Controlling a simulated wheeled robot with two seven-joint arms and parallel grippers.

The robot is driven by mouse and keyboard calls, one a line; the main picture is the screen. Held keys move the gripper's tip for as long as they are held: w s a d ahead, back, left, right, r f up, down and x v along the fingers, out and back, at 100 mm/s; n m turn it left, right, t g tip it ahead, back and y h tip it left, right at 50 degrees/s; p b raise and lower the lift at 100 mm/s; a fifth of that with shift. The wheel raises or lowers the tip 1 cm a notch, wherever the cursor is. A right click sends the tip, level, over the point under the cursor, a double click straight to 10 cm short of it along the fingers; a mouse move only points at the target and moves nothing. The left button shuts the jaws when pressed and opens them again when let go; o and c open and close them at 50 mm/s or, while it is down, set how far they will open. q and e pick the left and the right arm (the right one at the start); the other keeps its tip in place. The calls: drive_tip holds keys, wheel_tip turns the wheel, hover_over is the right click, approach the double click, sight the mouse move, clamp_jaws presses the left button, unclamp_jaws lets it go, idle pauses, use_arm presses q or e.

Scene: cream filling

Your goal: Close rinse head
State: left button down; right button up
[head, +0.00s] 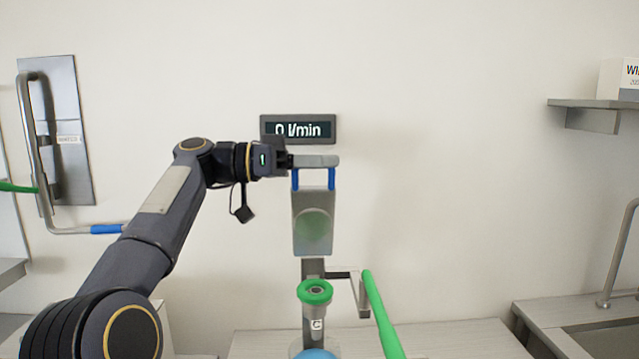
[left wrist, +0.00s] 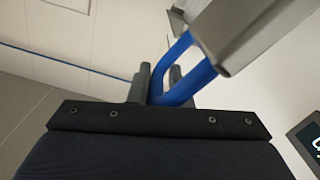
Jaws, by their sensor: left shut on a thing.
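The rinse head appears to be the grey block (head: 299,240) with a round greenish face, in the middle of the head view. My left gripper (head: 288,160) reaches in from the left at the top bar's height and is shut on the handle. The exact contact is partly hidden. My right gripper is not in view.
A display (head: 298,129) on the wall behind reads 0 l/min. Below the block are a green ring (head: 315,291), a blue rounded thing (head: 317,354) and a green rod (head: 382,315). A shelf (head: 592,118) and a tap (head: 622,255) are at right; the wall between is clear.

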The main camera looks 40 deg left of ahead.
use_arm(q)
drive_tip(key=s+d+f+m+b, duration=0.3)
drive_tip(key=f+b, duration=0.4)
drive_tip(key=b, duration=0.4)
drive_tip(key=s+d+f+m+b, duration=0.3)
drive_tip(key=f+b, duration=0.4)
drive_tip(key=b, duration=0.5)
drive_tip(key=s+d+f+m+b, duration=0.3)
drive_tip(key=s+f+m+b, duration=0.2)
drive_tip(key=b, duration=0.6)
drive_tip(key=shift+d+f+m, duration=0.35)
drive_tip(key=shift+f+m, duration=0.65)
drive_tip(key=shift+f, duration=0.35)
drive_tip(key=c, duration=1.5)
unclamp_jaws()
drive_tip(key=shift+s, duration=0.1)
drive_tip(key=shift+a, duration=0.1)
drive_tip(key=shift+p+v, duration=0.4)
drive_tip(key=shift+v, duration=3.55)
